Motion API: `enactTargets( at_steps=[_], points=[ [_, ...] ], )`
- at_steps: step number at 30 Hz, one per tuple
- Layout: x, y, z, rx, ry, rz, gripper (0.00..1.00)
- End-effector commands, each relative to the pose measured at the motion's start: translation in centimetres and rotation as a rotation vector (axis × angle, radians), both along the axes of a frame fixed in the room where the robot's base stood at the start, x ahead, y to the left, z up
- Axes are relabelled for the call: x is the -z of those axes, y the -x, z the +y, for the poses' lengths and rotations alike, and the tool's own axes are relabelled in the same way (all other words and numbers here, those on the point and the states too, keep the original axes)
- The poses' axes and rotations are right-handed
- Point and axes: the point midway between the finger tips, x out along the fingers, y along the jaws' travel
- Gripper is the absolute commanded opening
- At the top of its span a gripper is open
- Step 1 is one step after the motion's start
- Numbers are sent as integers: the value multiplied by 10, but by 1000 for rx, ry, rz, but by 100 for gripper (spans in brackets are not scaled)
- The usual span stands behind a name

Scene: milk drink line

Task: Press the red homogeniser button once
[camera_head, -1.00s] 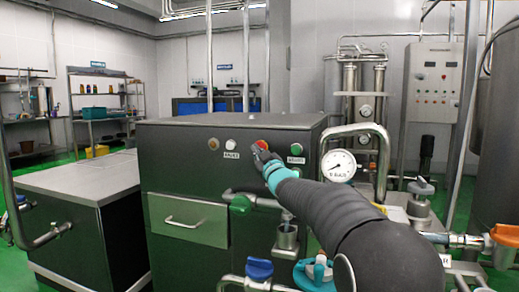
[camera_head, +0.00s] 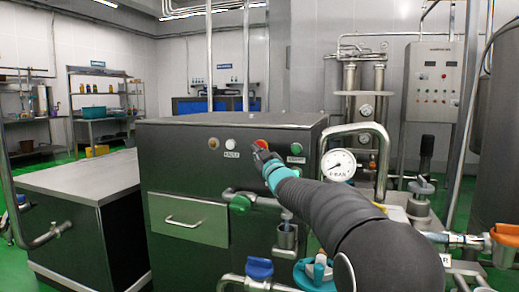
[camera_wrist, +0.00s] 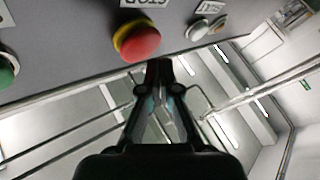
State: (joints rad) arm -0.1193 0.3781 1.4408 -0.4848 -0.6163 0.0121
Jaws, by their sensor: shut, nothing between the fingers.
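The red button (camera_head: 262,144) sits on the upper front face of the dark homogeniser cabinet (camera_head: 190,160), partly hidden behind my gripper (camera_head: 258,150). In the wrist view the red mushroom button (camera_wrist: 140,43) has a yellow collar and stands out from the grey panel. My gripper (camera_wrist: 159,66) is shut and empty, its tips pointing at the panel just beside and below the button in that view. The tips look close to the button; I cannot tell whether they touch it.
A green button (camera_head: 295,148) and a white button (camera_head: 231,144) flank the red one. A pressure gauge (camera_head: 338,164) and a bent steel pipe (camera_head: 352,129) stand close to the right of my arm. Valves with blue handles (camera_head: 259,269) lie below.

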Motion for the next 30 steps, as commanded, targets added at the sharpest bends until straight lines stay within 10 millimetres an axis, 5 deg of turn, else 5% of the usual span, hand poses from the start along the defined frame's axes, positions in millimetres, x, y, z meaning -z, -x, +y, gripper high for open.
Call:
enactTargets(
  at_steps=[30],
  points=[
    [0,-11,-4,0,0,0,0]
  ],
)
